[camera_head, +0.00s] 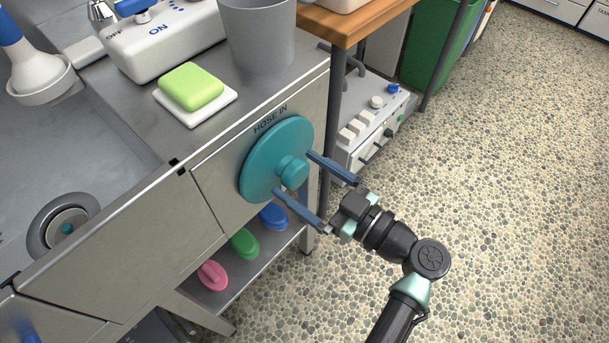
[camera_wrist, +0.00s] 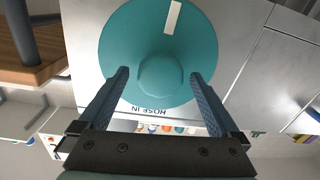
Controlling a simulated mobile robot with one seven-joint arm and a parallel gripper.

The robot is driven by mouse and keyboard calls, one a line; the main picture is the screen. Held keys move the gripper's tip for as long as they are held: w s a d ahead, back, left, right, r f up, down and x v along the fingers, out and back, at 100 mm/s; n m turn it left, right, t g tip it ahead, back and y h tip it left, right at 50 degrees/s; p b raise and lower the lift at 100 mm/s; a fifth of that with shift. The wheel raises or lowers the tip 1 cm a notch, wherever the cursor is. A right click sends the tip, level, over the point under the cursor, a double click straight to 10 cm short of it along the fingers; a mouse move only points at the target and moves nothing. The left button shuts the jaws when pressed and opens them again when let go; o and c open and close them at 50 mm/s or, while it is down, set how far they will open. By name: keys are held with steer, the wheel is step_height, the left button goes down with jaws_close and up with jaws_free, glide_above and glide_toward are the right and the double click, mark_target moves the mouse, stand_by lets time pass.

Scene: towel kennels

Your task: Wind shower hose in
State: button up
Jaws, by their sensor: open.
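A teal disc (camera_head: 262,172) with a round knob (camera_head: 294,171) at its centre is mounted on the steel front panel, under the printed words HOSE IN. In the wrist view the disc (camera_wrist: 133,52) fills the upper middle, with a pale stripe near its rim, and the knob (camera_wrist: 161,76) faces me. My gripper (camera_head: 293,173) is open, its two blue fingers on either side of the knob. In the wrist view the fingers (camera_wrist: 161,78) also stand wide around the knob with visible gaps. I cannot tell how deep they reach. No hose is clearly visible.
A grey bin (camera_head: 257,38), green soap (camera_head: 191,86) and a white ON/OFF box (camera_head: 165,38) sit on the counter above. A shelf below holds pink (camera_head: 212,275), green (camera_head: 244,243) and blue (camera_head: 273,217) items. Open pebbled floor (camera_head: 500,200) lies right.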

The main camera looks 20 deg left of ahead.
jaws_close()
stand_by(0.4)
